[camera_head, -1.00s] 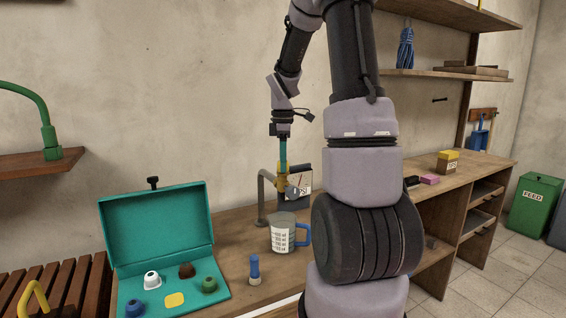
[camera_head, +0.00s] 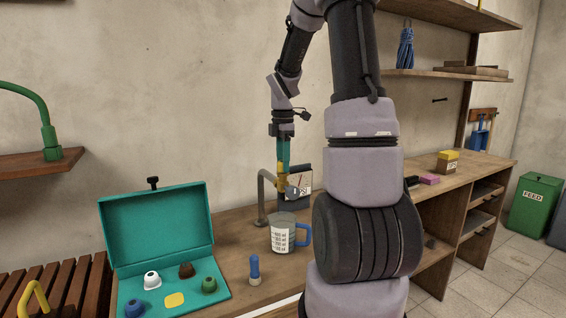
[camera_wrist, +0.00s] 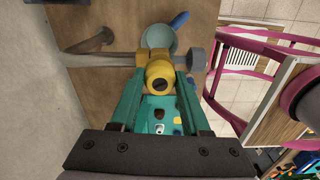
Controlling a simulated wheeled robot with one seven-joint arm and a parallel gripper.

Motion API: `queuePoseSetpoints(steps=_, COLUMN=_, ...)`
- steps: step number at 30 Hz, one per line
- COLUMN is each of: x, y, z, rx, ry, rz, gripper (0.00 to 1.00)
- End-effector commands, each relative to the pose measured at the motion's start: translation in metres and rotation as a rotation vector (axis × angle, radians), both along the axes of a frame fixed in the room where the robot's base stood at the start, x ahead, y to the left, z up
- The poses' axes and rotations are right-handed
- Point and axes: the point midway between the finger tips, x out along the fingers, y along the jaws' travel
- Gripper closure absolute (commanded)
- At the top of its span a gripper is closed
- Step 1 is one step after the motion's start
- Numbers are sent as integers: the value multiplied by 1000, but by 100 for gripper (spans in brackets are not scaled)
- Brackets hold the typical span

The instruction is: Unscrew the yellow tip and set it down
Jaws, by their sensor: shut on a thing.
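The yellow tip (camera_wrist: 160,77) sits between the two fingers of my gripper (camera_wrist: 158,88) in the wrist view. The fingers are shut on its sides, and its round end with a dark centre faces the wrist camera. In the head view my gripper (camera_head: 282,164) points down at the yellow tip (camera_head: 281,181), beside a grey bent pipe stand (camera_head: 262,196). A grey crossbar (camera_wrist: 112,59) runs past the tip in the wrist view. Whether the tip is still threaded on cannot be told.
A measuring cup with a blue handle (camera_head: 283,238) stands below the tip. A blue-topped bottle (camera_head: 255,270) stands between. A gauge box (camera_head: 303,180) is behind.

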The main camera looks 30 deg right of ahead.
Motion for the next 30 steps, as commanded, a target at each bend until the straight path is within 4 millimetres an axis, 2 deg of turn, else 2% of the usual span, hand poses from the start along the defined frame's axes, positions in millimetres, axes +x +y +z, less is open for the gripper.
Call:
queuePoseSetpoints(steps=8, x=0, y=0, z=0, rx=0, ry=-1, rz=23, gripper=85)
queuePoseSetpoints(steps=13, x=0, y=0, z=0, rx=0, ry=-1, rz=147, gripper=85)
queuePoseSetpoints(steps=21, x=0, y=0, z=0, rx=-1, ry=-1, rz=169, gripper=85)
queuePoseSetpoints(steps=27, x=0, y=0, z=0, rx=-1, ry=-1, rz=305, gripper=85)
queuePoseSetpoints(steps=30, x=0, y=0, z=0, rx=-1, ry=-1, rz=310, gripper=85)
